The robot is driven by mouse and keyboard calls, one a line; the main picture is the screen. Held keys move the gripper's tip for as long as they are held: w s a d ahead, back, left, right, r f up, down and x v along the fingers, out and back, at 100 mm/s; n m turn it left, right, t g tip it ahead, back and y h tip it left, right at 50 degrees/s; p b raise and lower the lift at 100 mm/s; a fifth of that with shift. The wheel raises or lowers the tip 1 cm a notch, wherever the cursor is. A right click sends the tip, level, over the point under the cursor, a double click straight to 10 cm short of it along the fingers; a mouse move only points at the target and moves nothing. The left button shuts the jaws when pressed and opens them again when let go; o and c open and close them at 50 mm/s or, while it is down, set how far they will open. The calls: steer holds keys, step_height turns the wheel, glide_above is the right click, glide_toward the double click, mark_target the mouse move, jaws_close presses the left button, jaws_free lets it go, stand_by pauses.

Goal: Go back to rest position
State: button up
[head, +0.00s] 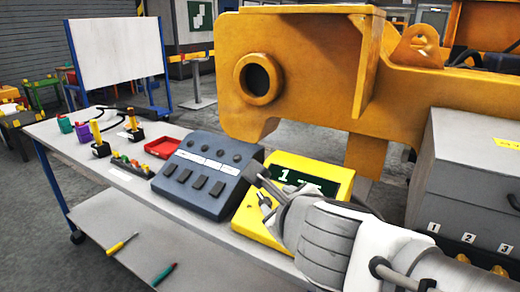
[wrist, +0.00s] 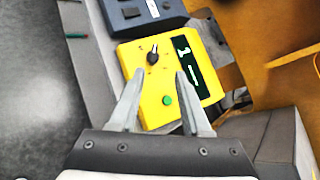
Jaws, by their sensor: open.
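My gripper (head: 265,192) is open and empty over the yellow box in the head view. In the wrist view my gripper (wrist: 156,100) has its two fingers spread, with the yellow box (wrist: 127,53) beyond them. The yellow box (head: 336,176) stands on the trolley top and has a dark display reading "1". A black knob (wrist: 153,52) and a green button (wrist: 167,100) show on its face between and beyond the fingers. I cannot tell whether a finger touches the box. Part of the box is hidden behind my gripper in the head view.
A dark blue-grey control box (head: 207,172) stands left of the yellow box. A red tray (head: 162,147) and small parts lie farther left. A grey cabinet (head: 462,170) stands close on the right. A large orange casting (head: 310,70) rises behind. A whiteboard (head: 115,50) stands at back left.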

steer(key=s+a+r+n+y+p, duration=0.1)
steer(key=a+r+n+y+p, duration=0.35)
steer(key=r+n, duration=0.8)
steer(key=s+d+f+n+g+h+p, duration=0.3)
steer(key=s+d+n, duration=0.2)
steer(key=d+n, duration=0.1)
steer(key=s+d+f+n+g+h+p, duration=0.3)
steer(key=s+d+n, duration=0.2)
steer(key=d+n, duration=0.2)
steer(key=shift+d+f+n, duration=0.3)
steer(key=shift+f+n, duration=0.05)
steer(key=shift+n, duration=0.5)
steer(key=shift+a, duration=0.1)
steer(key=shift+s+a, duration=0.15)
